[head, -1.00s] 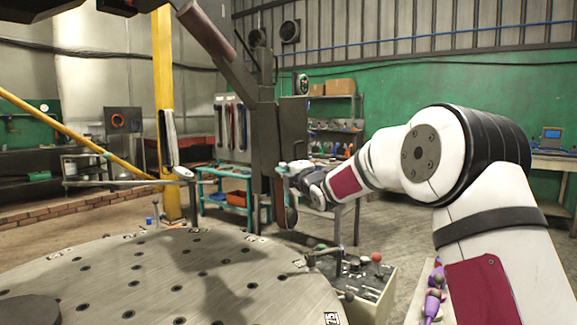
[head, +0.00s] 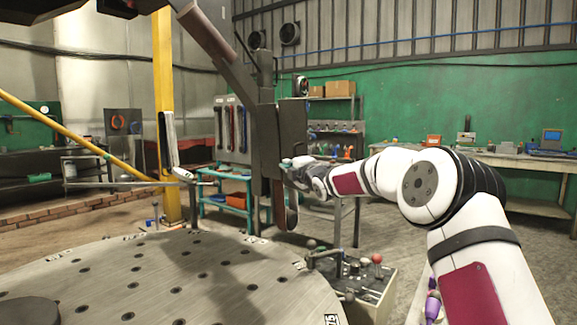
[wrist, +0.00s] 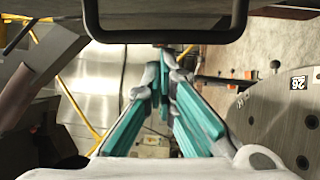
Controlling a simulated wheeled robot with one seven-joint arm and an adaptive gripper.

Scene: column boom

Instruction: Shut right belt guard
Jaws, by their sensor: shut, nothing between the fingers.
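The right belt guard appears to be the dark flat panel (head: 292,128) on the right side of the dark column (head: 266,150) in the head view. It stands upright beside the column, and its exact angle is hard to tell. A long rounded belt part (head: 291,208) hangs below it. My gripper (head: 287,163) is at the panel's lower part, in front of it or touching; I cannot tell which. In the wrist view, the teal fingers of my gripper (wrist: 160,76) converge, shut and empty. A dark U-shaped bar crosses the top there; I cannot tell what it belongs to.
A round perforated table (head: 190,275) fills the lower left. A control box with levers (head: 355,280) stands at its right edge. A yellow post (head: 163,90) stands at the left, and a teal cart (head: 225,200) behind the column.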

